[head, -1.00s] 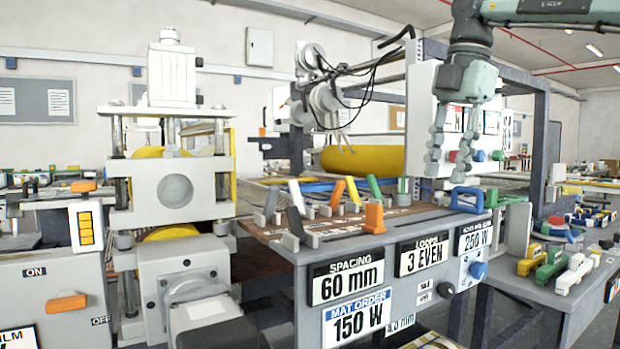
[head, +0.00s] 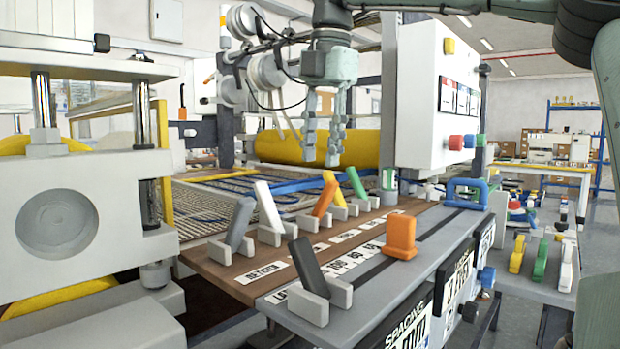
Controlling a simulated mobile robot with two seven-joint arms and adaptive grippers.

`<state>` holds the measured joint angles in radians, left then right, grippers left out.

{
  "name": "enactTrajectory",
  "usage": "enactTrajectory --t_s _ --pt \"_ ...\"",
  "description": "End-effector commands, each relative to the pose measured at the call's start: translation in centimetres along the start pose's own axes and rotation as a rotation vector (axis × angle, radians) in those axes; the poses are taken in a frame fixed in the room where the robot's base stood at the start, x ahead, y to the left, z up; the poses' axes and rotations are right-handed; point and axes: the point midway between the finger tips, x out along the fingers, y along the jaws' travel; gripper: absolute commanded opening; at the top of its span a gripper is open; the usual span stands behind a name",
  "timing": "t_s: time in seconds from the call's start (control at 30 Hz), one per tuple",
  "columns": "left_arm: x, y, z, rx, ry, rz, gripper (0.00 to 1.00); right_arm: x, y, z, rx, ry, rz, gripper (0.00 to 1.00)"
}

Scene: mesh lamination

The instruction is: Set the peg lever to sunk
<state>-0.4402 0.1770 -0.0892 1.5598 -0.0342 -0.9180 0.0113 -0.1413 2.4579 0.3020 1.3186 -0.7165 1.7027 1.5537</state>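Several tilted levers in pale brackets stand on the bench: a dark grey one at the front (head: 305,265), a grey one (head: 239,224), a white one (head: 268,206), an orange one (head: 324,198), a yellow one (head: 330,183) and a green one (head: 356,183). I cannot read which is the peg lever or where sunk is marked. My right gripper (head: 321,161) hangs fingers down above and behind the yellow and orange levers. Its fingers are apart with nothing visible between them, and it appears clear of the levers. My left gripper is out of view.
An orange block (head: 400,237) and a blue handle (head: 466,193) stand along the slotted front strip. A white control box (head: 432,95) rises right of the gripper. A yellow roll (head: 275,147) lies behind. A large press (head: 70,225) fills the left.

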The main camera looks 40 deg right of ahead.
Motion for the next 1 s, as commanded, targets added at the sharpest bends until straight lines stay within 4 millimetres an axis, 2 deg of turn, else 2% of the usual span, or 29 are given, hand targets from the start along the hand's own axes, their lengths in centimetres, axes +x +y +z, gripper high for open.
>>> enactTrajectory --t_s 0.1,0.3,0.43,0.67,0.93,1.0 --pt "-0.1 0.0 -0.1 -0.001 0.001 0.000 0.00 2.2 -0.1 0.0 -0.001 0.003 -0.003 0.33" --pt "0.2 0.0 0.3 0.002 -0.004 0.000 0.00 4.8 -0.1 0.0 -0.001 0.001 -0.003 0.33" --pt "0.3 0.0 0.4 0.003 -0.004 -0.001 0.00 5.6 0.0 0.0 -0.001 0.000 -0.002 0.33" --pt "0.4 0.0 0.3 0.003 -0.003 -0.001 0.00 5.7 0.0 0.0 0.000 0.000 -0.002 0.33" --pt "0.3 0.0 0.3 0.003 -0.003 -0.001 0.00 5.6 0.0 0.0 0.000 0.000 -0.001 0.02" --pt "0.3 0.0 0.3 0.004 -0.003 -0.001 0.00 5.6 0.0 0.0 0.000 0.000 0.000 0.00"
